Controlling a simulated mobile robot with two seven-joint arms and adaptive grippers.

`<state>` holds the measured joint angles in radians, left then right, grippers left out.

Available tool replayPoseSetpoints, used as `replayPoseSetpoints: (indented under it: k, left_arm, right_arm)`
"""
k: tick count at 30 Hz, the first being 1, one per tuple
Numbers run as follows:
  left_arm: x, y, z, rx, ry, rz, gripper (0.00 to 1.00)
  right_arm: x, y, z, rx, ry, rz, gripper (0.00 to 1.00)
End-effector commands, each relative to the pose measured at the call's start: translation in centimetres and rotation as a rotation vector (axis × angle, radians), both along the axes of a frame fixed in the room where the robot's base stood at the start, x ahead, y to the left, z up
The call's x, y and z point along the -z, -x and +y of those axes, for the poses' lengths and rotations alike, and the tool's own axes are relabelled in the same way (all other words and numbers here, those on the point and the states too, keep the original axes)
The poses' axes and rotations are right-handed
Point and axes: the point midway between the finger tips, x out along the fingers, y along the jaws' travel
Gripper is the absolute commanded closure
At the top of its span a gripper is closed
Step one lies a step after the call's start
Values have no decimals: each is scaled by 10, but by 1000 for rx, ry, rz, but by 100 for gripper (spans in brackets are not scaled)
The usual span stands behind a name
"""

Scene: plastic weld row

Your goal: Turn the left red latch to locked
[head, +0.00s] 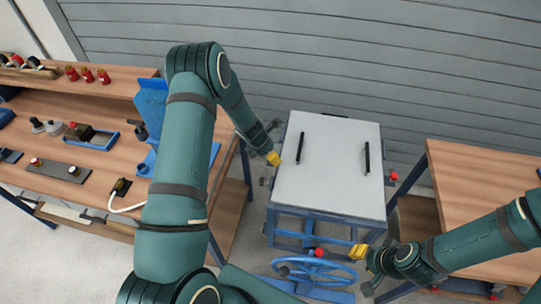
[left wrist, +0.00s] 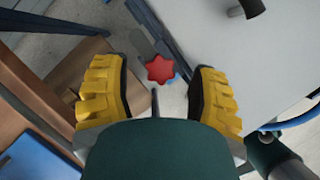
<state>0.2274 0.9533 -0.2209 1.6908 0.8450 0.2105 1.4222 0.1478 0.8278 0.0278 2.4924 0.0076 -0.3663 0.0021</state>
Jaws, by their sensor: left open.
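The left red latch (left wrist: 160,69) is a star-shaped red knob in the left wrist view. It lies between and a little beyond the two yellow fingertips, beside the edge of the white-topped stand (head: 335,185). My left gripper (left wrist: 158,95) is open, with a visible gap on both sides of the knob. In the head view my left gripper (head: 273,158) is at the stand's left edge, and I cannot make out the left latch there. A matching red knob (head: 394,176) shows on the stand's right side. My right gripper (head: 360,252) is near the stand's front right; its jaws are unclear.
A blue handwheel (head: 315,270) with a red knob (head: 319,252) is under the stand's front. Two black handles (head: 300,148) (head: 367,158) rise from its top. A cluttered wooden workbench (head: 75,180) is at left, another bench (head: 485,190) at right.

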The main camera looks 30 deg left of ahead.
Motion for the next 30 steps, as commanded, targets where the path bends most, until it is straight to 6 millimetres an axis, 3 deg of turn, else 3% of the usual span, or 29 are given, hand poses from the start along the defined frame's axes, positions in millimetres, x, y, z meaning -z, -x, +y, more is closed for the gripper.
replayPoseSetpoints:
  k: [12,17,18,30]
  left_arm:
    - [6,-3,-1,0,-1,0,39]
    - [6,-2,-1,0,0,0,95]
    - [6,-2,-1,0,-1,0,100]
    - [7,-2,-1,15,-1,0,100]
  right_arm:
    - [1,0,0,0,0,0,62]
    - [1,0,0,0,0,0,62]
    - [1,0,0,0,0,0,62]
    - [1,0,0,0,0,0,62]
